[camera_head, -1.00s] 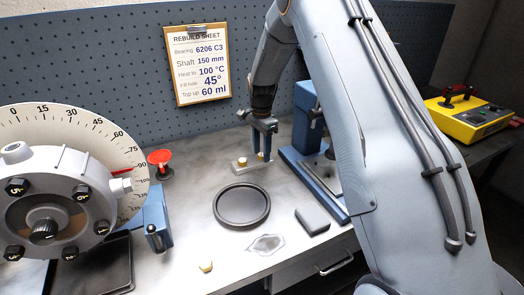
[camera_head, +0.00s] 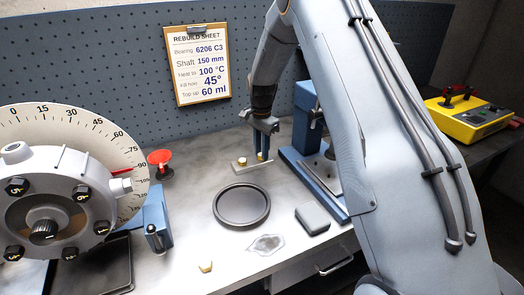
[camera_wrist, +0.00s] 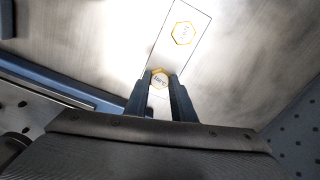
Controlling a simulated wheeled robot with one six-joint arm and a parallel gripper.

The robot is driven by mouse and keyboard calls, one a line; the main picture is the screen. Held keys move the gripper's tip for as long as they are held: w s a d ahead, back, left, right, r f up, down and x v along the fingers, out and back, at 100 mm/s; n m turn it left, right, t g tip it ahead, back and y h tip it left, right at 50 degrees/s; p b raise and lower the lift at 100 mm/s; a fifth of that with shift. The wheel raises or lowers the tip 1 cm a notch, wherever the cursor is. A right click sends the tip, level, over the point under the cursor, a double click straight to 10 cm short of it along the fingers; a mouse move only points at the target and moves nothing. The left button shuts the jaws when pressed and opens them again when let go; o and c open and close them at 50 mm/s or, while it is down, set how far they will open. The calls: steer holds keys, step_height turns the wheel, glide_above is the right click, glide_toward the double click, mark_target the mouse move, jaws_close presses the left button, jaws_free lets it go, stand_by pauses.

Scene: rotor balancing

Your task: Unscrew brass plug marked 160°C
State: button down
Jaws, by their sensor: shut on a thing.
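My gripper (camera_head: 262,150) points down over a small pale block (camera_head: 252,165) on the bench. In the wrist view its two blue fingers are shut on a brass hex plug (camera_wrist: 159,78) at the near end of the block (camera_wrist: 166,52). The plug's top mark is too blurred to read. A second brass hex plug (camera_wrist: 183,33) sits at the block's other end, its mark also unreadable. It shows in the head view (camera_head: 242,161), left of my gripper. A loose brass piece (camera_head: 205,266) lies near the bench front.
A black ring (camera_head: 242,224), a grey block (camera_head: 312,219) and a shiny patch (camera_head: 266,244) are in front. A blue press (camera_head: 304,125) stands right of my gripper. The rebuild sheet (camera_head: 201,102) hangs behind.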

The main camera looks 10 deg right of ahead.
steer(key=n, duration=1.5)
steer(key=shift+r, duration=0.1)
steer(key=n, duration=1.3)
steer(key=shift+n, duration=0.4)
steer(key=n, duration=0.4)
steer(key=shift+n, duration=0.5)
